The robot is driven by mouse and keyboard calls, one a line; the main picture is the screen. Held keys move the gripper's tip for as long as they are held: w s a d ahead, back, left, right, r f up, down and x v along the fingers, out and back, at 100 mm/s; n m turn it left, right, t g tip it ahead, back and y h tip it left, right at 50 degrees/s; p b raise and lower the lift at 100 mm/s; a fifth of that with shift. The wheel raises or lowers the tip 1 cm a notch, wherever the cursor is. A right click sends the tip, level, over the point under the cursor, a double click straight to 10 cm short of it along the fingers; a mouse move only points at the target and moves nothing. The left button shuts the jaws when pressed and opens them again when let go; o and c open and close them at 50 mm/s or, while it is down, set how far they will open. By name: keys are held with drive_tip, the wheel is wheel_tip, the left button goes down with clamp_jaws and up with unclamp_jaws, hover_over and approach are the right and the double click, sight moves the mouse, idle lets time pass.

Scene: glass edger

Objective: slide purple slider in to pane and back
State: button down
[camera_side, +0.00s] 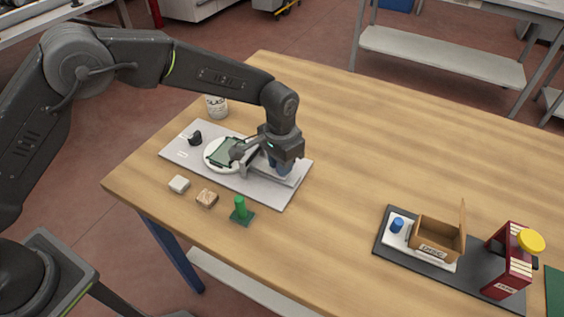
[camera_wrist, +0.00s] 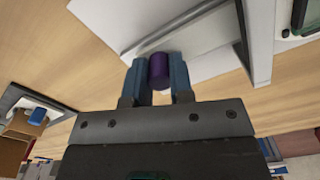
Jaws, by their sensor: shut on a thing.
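The purple slider (camera_wrist: 158,71) is an upright knob seen in the wrist view, between the two blue fingers of my gripper (camera_wrist: 157,77). My gripper is shut on it. In the side view my gripper (camera_side: 277,168) points down over the right end of the grey edger plate (camera_side: 285,198), and it hides the slider. The dark green pane (camera_side: 218,153) lies on a white round disc (camera_side: 212,163) on the plate, to the left of my gripper. A raised pale rail (camera_side: 262,174) lies between the disc and my gripper. Whether the slider's head touches the pane cannot be seen.
A black knob (camera_side: 195,138) stands at the plate's left end. A white cup (camera_side: 217,107) is behind. A dark tray (camera_side: 466,275) with a cardboard box (camera_side: 437,239) is at right. The middle table is clear.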

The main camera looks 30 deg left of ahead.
sight(268, 166)
drive_tip(key=shift+a, duration=1.75)
drive_tip(key=c, duration=1)
unclamp_jaws()
drive_tip(key=shift+d, duration=0.6)
drive_tip(key=d, duration=0.2)
drive_tip(key=shift+d, duration=0.4)
wheel_tip(268, 166, up, 15)
drive_tip(key=s+a+r+n+t, duration=0.2)
drive_tip(key=s+a+r+t, duration=0.1)
drive_tip(key=s+a+r, duration=0.8)
drive_tip(key=shift+s+a+h, duration=0.3)
drive_tip(key=shift+s+a, duration=0.4)
drive_tip(key=shift+a, duration=0.6)
